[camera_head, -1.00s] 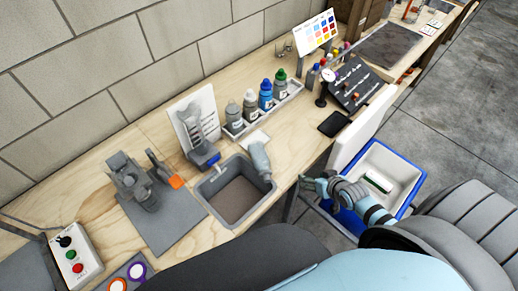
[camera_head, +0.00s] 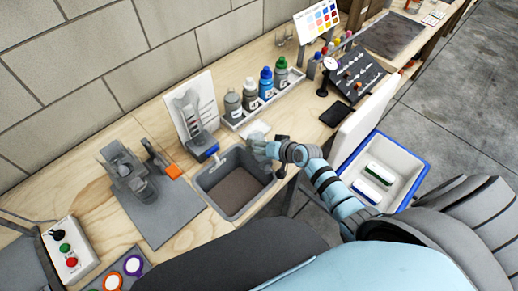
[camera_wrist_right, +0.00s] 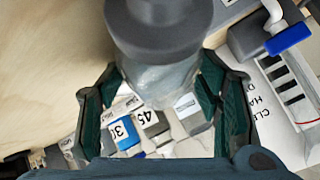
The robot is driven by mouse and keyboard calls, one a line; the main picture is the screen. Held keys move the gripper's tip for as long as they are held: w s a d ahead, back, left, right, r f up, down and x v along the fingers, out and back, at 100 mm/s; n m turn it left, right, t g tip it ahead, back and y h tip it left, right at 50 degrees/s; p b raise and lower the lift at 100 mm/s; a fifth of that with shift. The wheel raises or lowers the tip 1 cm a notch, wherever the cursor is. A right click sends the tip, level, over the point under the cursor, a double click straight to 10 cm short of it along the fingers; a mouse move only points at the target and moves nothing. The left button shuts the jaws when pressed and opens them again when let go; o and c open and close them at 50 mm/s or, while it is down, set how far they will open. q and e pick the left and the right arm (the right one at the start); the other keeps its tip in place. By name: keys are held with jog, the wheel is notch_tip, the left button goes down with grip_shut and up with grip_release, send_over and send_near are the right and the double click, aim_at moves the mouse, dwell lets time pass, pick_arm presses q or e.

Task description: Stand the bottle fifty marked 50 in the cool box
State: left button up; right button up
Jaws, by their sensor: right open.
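The cool box (camera_head: 417,166) is the open white box with a blue rim at the right, on a lower level beside the bench. Its lid stands up. My right gripper (camera_head: 259,146) is beside the grey bin on the bench. In the right wrist view its open fingers (camera_wrist_right: 163,110) are either side of a grey-capped, translucent bottle (camera_wrist_right: 165,35). No number shows on that bottle. In the head view my gripper mostly hides it. Several bottles stand in a white rack (camera_head: 283,98); the wrist view shows 30 on a blue one (camera_wrist_right: 124,129) and 45 on another (camera_wrist_right: 148,120). My left gripper is not in view.
The grey bin (camera_head: 207,181) stands left of my gripper. Two pale packs (camera_head: 374,181) lie in the cool box. The upright white lid (camera_head: 362,122) rises between bench and box. A black pad (camera_head: 336,115) lies on the bench.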

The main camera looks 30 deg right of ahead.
jog(key=shift+w+r, duration=0.1)
grip_shut()
